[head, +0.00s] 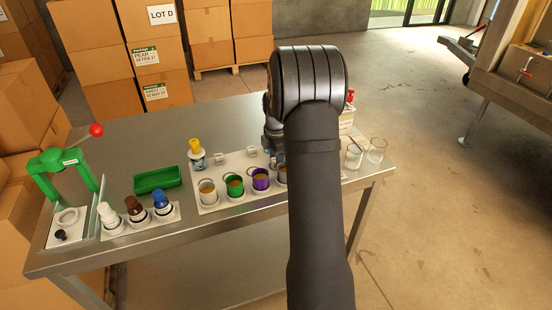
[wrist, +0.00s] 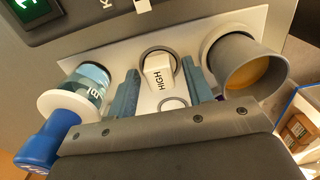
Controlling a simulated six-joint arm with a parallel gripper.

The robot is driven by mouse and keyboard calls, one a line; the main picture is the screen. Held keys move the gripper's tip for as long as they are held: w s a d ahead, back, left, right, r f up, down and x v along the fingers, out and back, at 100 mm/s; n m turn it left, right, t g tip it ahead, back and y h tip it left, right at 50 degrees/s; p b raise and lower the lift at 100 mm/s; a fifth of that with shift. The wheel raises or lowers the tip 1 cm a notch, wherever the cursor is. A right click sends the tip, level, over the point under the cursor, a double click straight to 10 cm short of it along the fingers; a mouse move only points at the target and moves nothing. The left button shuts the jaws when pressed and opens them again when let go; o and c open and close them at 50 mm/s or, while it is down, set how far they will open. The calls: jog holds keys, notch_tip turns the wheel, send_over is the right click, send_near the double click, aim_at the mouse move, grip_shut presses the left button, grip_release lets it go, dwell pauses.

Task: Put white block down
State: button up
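In the wrist view a white block (wrist: 160,72) marked "HIGH" stands between the two fingers of my gripper (wrist: 162,85). A thin gap seems to show on each side of it, so the fingers look open around it, not closed on it. A dark grey ring shows around the block's far end, on a white panel (wrist: 118,62). In the head view my own arm hides the fingers and this block. The white panel (head: 208,205) shows there on the metal table, with small white pieces (head: 221,157) near its back edge.
The metal table (head: 150,230) also holds several coloured cups, a green tray (head: 157,180), a green press (head: 62,170) and glass beakers (head: 376,150).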

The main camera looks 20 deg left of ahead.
notch_tip(320, 180, up, 12)
jog(key=shift+r, duration=0.15)
dwell(0.5)
notch_tip(320, 180, down, 12)
jog(key=shift+f, duration=0.1)
jog(key=shift+r, duration=2)
